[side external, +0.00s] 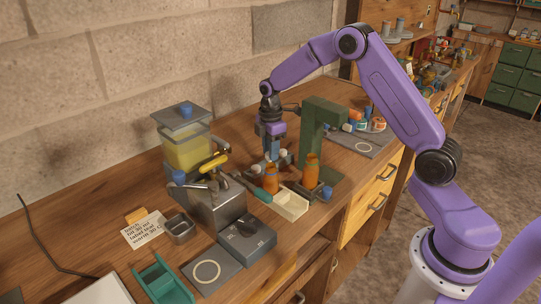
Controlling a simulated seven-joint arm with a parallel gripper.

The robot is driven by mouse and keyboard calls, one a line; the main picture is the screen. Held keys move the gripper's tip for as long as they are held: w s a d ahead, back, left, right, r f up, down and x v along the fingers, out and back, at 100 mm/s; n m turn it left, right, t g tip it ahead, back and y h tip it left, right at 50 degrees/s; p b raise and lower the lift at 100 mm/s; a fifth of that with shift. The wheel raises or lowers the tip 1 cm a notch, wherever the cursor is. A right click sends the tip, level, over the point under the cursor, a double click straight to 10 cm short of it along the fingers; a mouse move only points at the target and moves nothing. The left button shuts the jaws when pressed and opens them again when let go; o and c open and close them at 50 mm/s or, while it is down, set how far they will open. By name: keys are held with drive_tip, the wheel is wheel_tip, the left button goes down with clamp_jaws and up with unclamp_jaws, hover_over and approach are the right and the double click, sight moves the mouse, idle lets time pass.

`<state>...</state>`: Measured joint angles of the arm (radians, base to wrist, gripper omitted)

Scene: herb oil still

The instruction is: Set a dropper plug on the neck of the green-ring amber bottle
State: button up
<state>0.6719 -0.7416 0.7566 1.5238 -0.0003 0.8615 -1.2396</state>
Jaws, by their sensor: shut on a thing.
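Two amber bottles stand upright near the middle of the bench, a left one (271,181) and a right one (311,171). I cannot make out a green ring on either at this size. My gripper (272,150) points straight down just behind and above the left bottle, at the left of the green post. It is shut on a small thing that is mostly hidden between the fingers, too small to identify. Small pale pieces (284,157) show close beside the fingertips. I cannot tell whether the held thing touches anything below.
A green post with an arm (318,130) stands right of my gripper. A cream tray (291,206) lies in front of the bottles. A metal machine with a yellow-filled tank (187,152) stands left. A grey board (365,142) with jars lies behind right.

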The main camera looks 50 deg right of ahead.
drive_tip(key=shift+r, duration=5.55)
drive_tip(key=s+r, duration=0.2)
drive_tip(key=s, duration=0.6)
drive_tip(key=s+r, duration=0.3)
drive_tip(key=s, duration=0.4)
drive_tip(key=shift+s+f, duration=0.15)
drive_tip(key=shift+f, duration=1.05)
drive_tip(key=shift+s+f, duration=0.1)
drive_tip(key=shift+f, duration=1.05)
drive_tip(key=shift+f, duration=0.25)
drive_tip(key=shift+f, duration=0.4)
drive_tip(key=shift+f, duration=0.65)
drive_tip(key=o, duration=0.8)
drive_tip(key=shift+c, duration=0.2)
